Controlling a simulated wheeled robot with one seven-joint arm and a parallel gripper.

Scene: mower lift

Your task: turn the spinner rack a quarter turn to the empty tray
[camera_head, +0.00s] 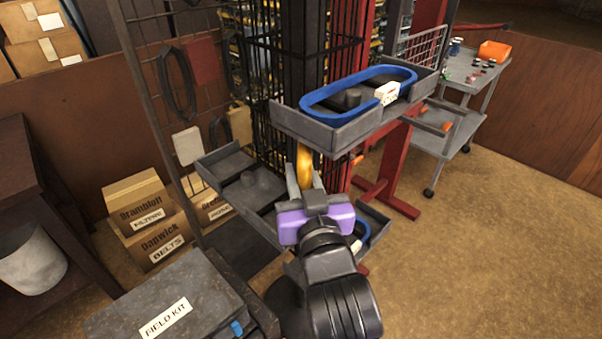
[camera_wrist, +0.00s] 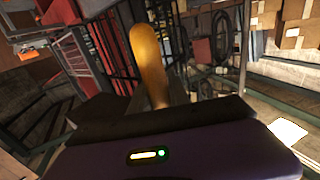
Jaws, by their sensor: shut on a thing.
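The spinner rack has a dark post (camera_head: 292,60) with grey trays around it. The upper right tray (camera_head: 315,137) holds a blue belt loop (camera_head: 320,97) with a white tag. The left tray (camera_head: 268,212) shows only a dark raised hub and no belt. A lower tray (camera_head: 376,222), partly hidden by my arm, shows a bit of blue. My gripper (camera_head: 305,175) is shut on a yellow handle (camera_head: 304,158) beside the post, between the left and upper right trays. The handle (camera_wrist: 149,62) also rises between the fingers in the wrist view.
A grey case labelled FIELD KIT (camera_head: 172,308) lies in front at the left. Cardboard boxes (camera_head: 148,222) stand on the floor behind it. A red stand (camera_head: 388,190) and a grey cart (camera_head: 446,118) are at the right. The floor at the right front is clear.

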